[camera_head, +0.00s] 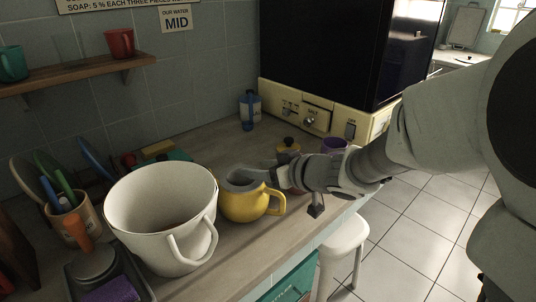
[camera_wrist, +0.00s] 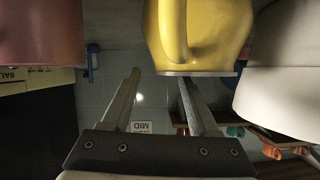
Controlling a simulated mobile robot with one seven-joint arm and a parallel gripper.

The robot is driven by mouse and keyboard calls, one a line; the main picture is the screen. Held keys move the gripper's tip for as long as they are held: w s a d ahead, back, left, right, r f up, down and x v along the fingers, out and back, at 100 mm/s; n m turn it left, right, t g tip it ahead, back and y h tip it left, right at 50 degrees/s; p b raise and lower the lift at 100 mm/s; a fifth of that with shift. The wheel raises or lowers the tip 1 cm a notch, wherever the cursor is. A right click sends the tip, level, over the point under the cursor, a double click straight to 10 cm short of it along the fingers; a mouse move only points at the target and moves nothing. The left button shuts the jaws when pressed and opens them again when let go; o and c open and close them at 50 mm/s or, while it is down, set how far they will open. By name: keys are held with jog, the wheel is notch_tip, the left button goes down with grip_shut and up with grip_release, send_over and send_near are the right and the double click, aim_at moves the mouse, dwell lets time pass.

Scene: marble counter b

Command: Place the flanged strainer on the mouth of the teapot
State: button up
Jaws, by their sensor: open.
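The yellow teapot (camera_head: 240,207) stands upright on the counter, its handle toward the right. A grey, round flanged piece, which looks like the strainer (camera_head: 238,185), lies on top at its mouth. In the wrist view, which is upside down, the teapot (camera_wrist: 210,35) shows with a thin grey rim of the strainer (camera_wrist: 205,73) along its top. My gripper (camera_head: 268,178) is just right of the teapot's top. In the wrist view my gripper (camera_wrist: 159,78) has its fingers apart with nothing between them; one fingertip appears close to the rim. How the strainer seats inside is hidden.
A large white handled pot (camera_head: 160,215) stands close left of the teapot. A purple cup (camera_head: 334,145) and a dark-lidded pot (camera_head: 288,148) are near my wrist. A utensil holder (camera_head: 68,222) is at left. The counter behind the teapot has some free room.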

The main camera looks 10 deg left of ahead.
jog(key=p+v, duration=0.5)
jog(key=v, duration=0.6)
jog(key=d+r+m+t+h, duration=0.25)
jog(key=d+m+h, duration=0.2)
jog(key=d, duration=0.35)
jog(key=d+r+m+t+h, duration=0.1)
jog(key=d+r+m+h, duration=0.25)
jog(key=d+h, duration=0.35)
jog(key=s+f+g, duration=0.1)
jog(key=s+g, duration=0.2)
jog(key=s, duration=0.5)
jog(key=s+a+f+m+g+y, duration=0.1)
jog(key=s+g, duration=0.2)
jog(key=s, duration=0.6)
jog(key=shift+a+f, duration=0.3)
jog(key=shift+f, duration=0.1)
jog(key=shift+s, duration=0.1)
notch_tip(320, 180, up, 17)
jog(key=p, duration=1.6)
jog(key=shift+p, duration=0.35)
